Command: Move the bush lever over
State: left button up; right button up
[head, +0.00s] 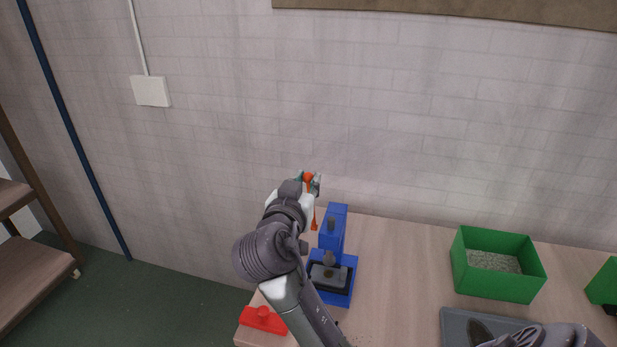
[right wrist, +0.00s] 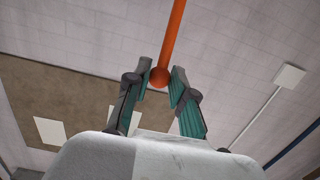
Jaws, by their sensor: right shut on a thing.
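The bush lever is an orange-red rod with a ball knob (head: 308,176), beside the blue press (head: 335,232) on the table. My right gripper (head: 309,181) is at the lever's top end, shut on the ball. In the right wrist view the ball (right wrist: 159,77) sits between the two green-padded fingers (right wrist: 160,82), and the orange rod (right wrist: 174,35) runs up out of the picture. In the head view the rod's lower part shows left of the press column; my gripper and arm hide some of the rod and the press base. My left gripper is not in view.
A red block with a knob (head: 263,320) lies at the table's near left corner. A green bin (head: 458,272) with small parts stands to the right, with a grey tray (head: 452,318) in front. The wooden tabletop (head: 400,260) between press and bin is clear. A wall stands behind.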

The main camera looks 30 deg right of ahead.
jog(key=shift+s+a+f+b, duration=0.25)
jog(key=shift+s+a, duration=0.15)
jog(key=shift+a, duration=0.1)
jog(key=shift+s+a+f+b, duration=0.1)
jog(key=shift+s+a+f, duration=0.1)
jog(key=shift+s+a, duration=0.25)
jog(key=shift+s+a+f+b, duration=0.15)
jog(key=shift+a+f+b, duration=0.15)
jog(key=shift+f+b, duration=0.05)
jog(key=shift+s+a+f+b, duration=0.6)
jog(key=shift+s+a+b, duration=0.1)
jog(key=shift+a, duration=0.1)
jog(key=shift+s+a+f+b, duration=0.6)
jog(key=shift+s+a+b, duration=0.05)
jog(key=shift+a, duration=0.1)
